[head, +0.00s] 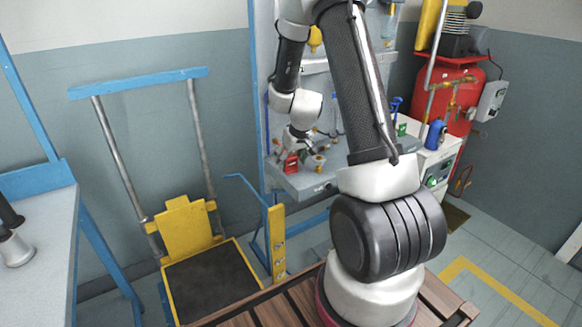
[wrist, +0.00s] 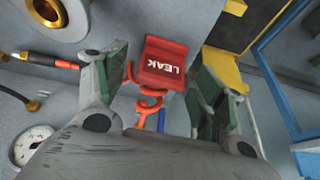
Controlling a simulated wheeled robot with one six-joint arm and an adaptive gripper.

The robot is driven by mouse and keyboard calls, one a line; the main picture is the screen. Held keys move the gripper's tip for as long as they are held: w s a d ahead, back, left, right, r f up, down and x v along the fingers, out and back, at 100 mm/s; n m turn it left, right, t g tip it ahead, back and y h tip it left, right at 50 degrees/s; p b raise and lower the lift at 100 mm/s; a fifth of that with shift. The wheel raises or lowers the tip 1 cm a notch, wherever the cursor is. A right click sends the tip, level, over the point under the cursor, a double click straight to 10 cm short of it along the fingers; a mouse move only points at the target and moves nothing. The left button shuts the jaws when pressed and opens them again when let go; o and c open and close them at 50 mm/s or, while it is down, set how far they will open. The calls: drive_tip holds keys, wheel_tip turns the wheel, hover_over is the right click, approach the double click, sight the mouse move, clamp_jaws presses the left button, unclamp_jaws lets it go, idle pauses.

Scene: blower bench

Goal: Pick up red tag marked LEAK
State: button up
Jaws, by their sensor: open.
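The red tag marked LEAK (wrist: 165,62) lies in the upper middle of the wrist view, with its white lettering upside down. A red-orange hook or loop (wrist: 148,100) shows at its near edge. My gripper (wrist: 162,75) is open, with one green-padded finger on each side of the tag. A gap shows between the tag and each finger; I cannot tell the height between them. In the head view the red tag (head: 291,164) is small on the grey bench (head: 306,184), and my gripper (head: 303,148) is right by it, partly unclear at this size.
In the wrist view a brass-centred ring (wrist: 47,12), a red-and-black pen-like tool (wrist: 50,60) and a gauge (wrist: 30,146) lie left of my gripper. A yellow bracket (wrist: 222,68) and blue frame (wrist: 285,75) stand right. A yellow cart (head: 190,235) stands left of the bench.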

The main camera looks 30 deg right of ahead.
drive_tip(key=c, duration=1)
